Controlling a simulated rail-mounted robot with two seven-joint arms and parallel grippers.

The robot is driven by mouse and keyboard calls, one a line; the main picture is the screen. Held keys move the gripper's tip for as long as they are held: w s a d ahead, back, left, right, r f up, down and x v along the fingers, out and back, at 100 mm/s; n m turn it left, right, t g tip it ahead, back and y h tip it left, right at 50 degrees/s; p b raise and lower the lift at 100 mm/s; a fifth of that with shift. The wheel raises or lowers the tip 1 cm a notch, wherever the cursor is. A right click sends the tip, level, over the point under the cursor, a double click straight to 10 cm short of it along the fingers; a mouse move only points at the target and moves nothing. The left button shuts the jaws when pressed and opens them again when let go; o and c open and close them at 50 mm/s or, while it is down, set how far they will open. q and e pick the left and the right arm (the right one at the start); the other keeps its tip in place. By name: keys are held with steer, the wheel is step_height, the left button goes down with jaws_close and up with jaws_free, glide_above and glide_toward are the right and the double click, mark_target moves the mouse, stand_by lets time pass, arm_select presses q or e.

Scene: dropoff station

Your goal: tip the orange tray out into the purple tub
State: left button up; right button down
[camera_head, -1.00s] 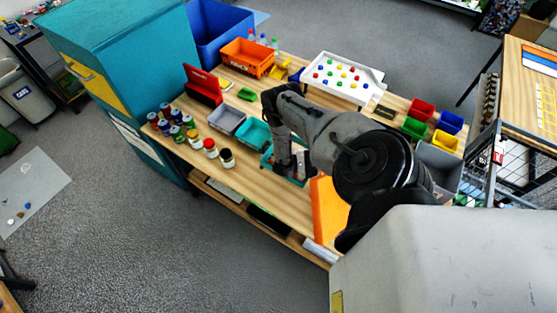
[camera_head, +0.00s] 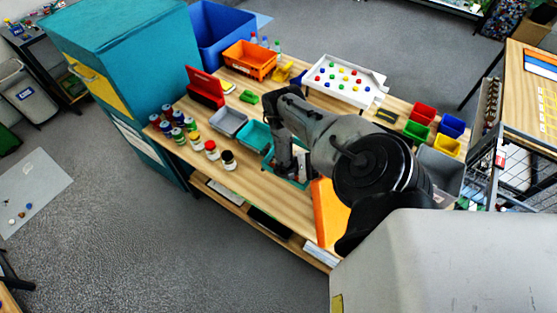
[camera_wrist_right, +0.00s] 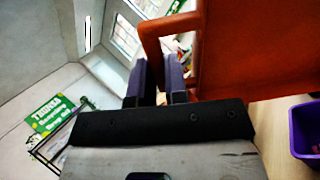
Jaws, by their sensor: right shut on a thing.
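The orange tray (camera_head: 328,214) shows in the head view as an upright-looking orange panel near the table's front edge, partly hidden by my right arm. In the right wrist view the tray (camera_wrist_right: 250,50) fills the upper right, with a loop handle at its left. My right gripper (camera_wrist_right: 160,88) is shut on that handle. The purple tub (camera_wrist_right: 296,128) shows at the right edge of the wrist view, below the tray and partly cut off. I cannot make out the tub in the head view. The tray's contents are mostly hidden. My left gripper is not in view.
The wooden table (camera_head: 275,200) holds several jars and cans at left, a grey bin (camera_head: 228,122), a teal bin (camera_head: 256,138) and an orange crate (camera_head: 250,60). A white peg tray (camera_head: 345,80) and small coloured bins (camera_head: 424,112) stand along the back and right.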

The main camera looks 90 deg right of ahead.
step_height(320, 180, up, 9)
steer(key=p, duration=0.8)
steer(key=shift+w+d, duration=0.15)
